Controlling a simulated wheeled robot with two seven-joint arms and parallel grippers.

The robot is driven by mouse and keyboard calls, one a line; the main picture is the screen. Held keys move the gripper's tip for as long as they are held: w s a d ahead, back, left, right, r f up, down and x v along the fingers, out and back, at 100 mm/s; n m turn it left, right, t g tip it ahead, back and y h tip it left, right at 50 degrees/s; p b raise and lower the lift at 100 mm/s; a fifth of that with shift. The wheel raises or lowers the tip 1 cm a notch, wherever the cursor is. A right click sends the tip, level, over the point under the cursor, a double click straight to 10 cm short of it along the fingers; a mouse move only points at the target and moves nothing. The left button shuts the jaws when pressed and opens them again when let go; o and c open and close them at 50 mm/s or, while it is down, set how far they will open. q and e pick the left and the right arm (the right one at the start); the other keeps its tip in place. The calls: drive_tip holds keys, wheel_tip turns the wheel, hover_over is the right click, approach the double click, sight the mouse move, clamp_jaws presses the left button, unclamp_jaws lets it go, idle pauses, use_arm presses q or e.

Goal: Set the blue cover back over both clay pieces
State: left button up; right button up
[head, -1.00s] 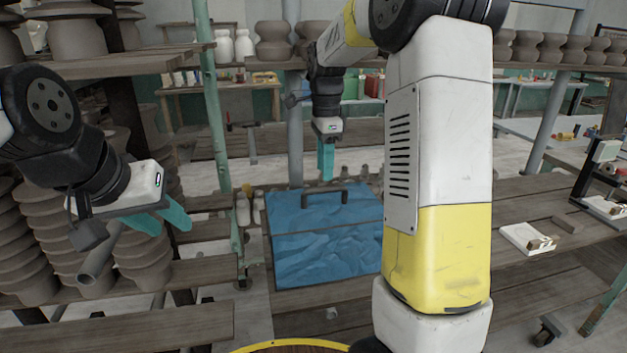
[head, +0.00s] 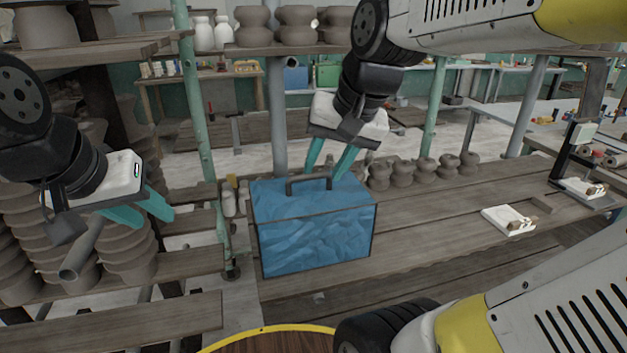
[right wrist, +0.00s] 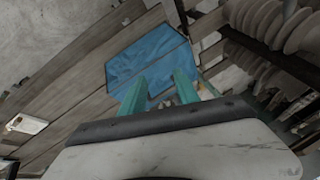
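The blue cover (head: 315,235) is a box shape with dark edges and a dark handle (head: 308,182) on top. It stands upright on the left end of the wooden bench; what is under it is hidden. It also shows in the right wrist view (right wrist: 145,58). My right gripper (head: 325,177) is open and empty, just above and behind the handle; I cannot tell if it touches. My left gripper (head: 157,221) is open and empty, left of the cover. Small brown pieces lie on a white slab (head: 497,217) at right; I cannot tell if they are the clay pieces.
Several grey clay pots (head: 425,168) line the bench's back edge. A stand with a white plate (head: 577,185) is at the far right. A green post (head: 196,110) rises left of the cover.

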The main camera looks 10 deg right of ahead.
drive_tip(key=s+n, duration=0.1)
drive_tip(key=s+f+n, duration=0.1)
drive_tip(key=s, duration=0.1)
drive_tip(key=s+f+n+t, duration=0.1)
drive_tip(key=shift+s+a+f+n, duration=0.15)
drive_tip(key=shift+a+n, duration=0.15)
drive_tip(key=shift+a, duration=0.05)
idle(0.8)
